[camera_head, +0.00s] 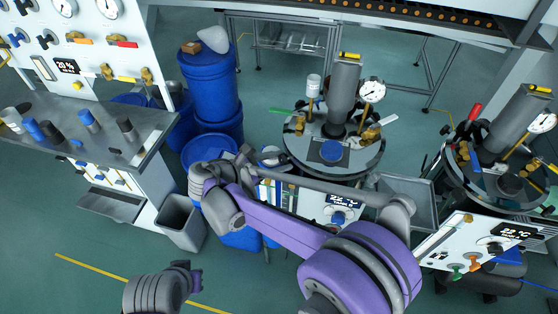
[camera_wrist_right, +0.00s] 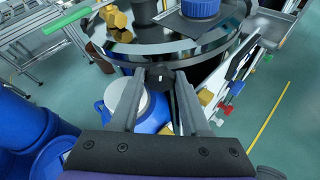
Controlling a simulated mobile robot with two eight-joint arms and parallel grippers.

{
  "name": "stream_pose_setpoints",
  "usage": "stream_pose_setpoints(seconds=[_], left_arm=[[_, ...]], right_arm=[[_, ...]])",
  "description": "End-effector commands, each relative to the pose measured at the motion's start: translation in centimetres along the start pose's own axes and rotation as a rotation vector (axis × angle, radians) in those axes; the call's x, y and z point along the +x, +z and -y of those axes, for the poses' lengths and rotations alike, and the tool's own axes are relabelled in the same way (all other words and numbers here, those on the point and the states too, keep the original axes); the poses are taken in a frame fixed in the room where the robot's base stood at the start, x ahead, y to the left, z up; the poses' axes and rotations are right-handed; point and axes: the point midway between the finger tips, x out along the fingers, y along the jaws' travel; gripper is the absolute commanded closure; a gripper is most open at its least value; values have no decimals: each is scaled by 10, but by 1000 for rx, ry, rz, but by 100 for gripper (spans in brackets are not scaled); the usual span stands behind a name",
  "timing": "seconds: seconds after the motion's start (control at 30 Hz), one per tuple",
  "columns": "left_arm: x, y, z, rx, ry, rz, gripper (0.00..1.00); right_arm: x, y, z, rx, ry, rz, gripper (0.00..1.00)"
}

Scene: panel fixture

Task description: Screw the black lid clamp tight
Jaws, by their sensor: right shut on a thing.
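The black lid clamp (camera_wrist_right: 154,86) shows in the right wrist view as a small dark knob just below the rim of the round metal lid (camera_wrist_right: 205,46). My right gripper (camera_wrist_right: 160,83) has its two fingers on either side of the knob and is shut on it. In the head view, my right gripper (camera_head: 258,160) is at the left side of the middle vessel's lid (camera_head: 300,150); the clamp cannot be made out there. Part of the clamp is hidden between the fingers.
A gauge (camera_head: 372,91) and a grey cylinder (camera_head: 343,90) stand on the middle lid. A second vessel (camera_head: 500,200) is at right. A white-topped blue container (camera_wrist_right: 150,120) lies below my right fingers. Blue barrels (camera_head: 210,85) and a grey bin (camera_head: 181,222) stand at left.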

Motion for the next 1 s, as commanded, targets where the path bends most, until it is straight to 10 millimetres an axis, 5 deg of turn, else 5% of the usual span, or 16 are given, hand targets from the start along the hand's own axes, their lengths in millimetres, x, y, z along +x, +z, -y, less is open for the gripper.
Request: stream_pose_setpoints(seconds=[0.37,1.0], left_arm=[[0,0,0,0,0,0,100],[6,3,0,0,0,2,100]], right_arm=[[0,0,1,87,37,0,100],[0,-2,5,488,203,-1,100]])
